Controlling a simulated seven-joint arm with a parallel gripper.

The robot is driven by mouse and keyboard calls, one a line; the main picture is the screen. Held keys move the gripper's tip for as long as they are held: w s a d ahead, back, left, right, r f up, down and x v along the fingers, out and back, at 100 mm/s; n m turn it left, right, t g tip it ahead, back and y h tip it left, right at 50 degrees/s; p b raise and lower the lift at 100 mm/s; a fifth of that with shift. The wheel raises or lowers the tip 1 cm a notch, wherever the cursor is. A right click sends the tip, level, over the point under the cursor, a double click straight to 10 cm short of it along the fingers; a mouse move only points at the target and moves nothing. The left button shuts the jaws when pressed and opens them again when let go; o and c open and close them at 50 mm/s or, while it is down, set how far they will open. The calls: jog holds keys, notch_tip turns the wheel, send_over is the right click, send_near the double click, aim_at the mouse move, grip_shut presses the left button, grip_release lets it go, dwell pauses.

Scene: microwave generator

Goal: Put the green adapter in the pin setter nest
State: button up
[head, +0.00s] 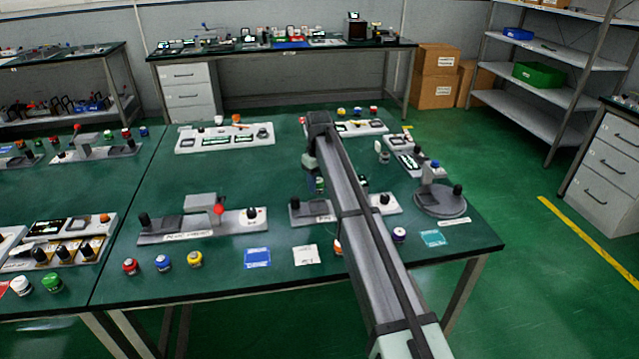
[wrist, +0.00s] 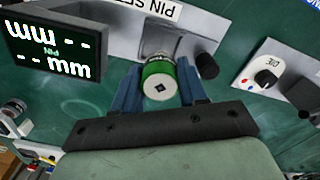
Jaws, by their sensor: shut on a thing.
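My gripper (wrist: 160,75) has blue fingers and is shut on the green adapter (wrist: 158,88), a short round piece with a green band and a pale end with a small dark square. The grey pin setter (wrist: 105,18), with a label starting "PIN SE", lies just beyond the adapter in the wrist view. I cannot tell the nest apart there, nor whether the adapter touches the pin setter. In the head view my gripper (head: 313,182) is over the middle of the bench, beside a grey base (head: 298,213); my arm hides much of that area.
A black knob (wrist: 207,66) and a DIE panel (wrist: 268,75) are at right. In the head view, a round grey base (head: 440,203) is right of my arm and a red-knobbed fixture (head: 205,222) left.

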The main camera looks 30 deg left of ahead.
send_over(319, 208)
jog(key=shift+w+a+f, duration=0.15)
jog(key=shift+f, duration=2.5)
jog(key=shift+f, duration=0.55)
jog(key=shift+f, duration=0.55)
jog(key=o, duration=1)
jog(key=shift+s, duration=0.2)
jog(key=shift+o, duration=1.2)
jog(key=shift+r, duration=0.25)
notch_tip(319, 208, up, 14)
jog(key=shift+w+r, duration=0.1)
jog(key=shift+r, duration=0.1)
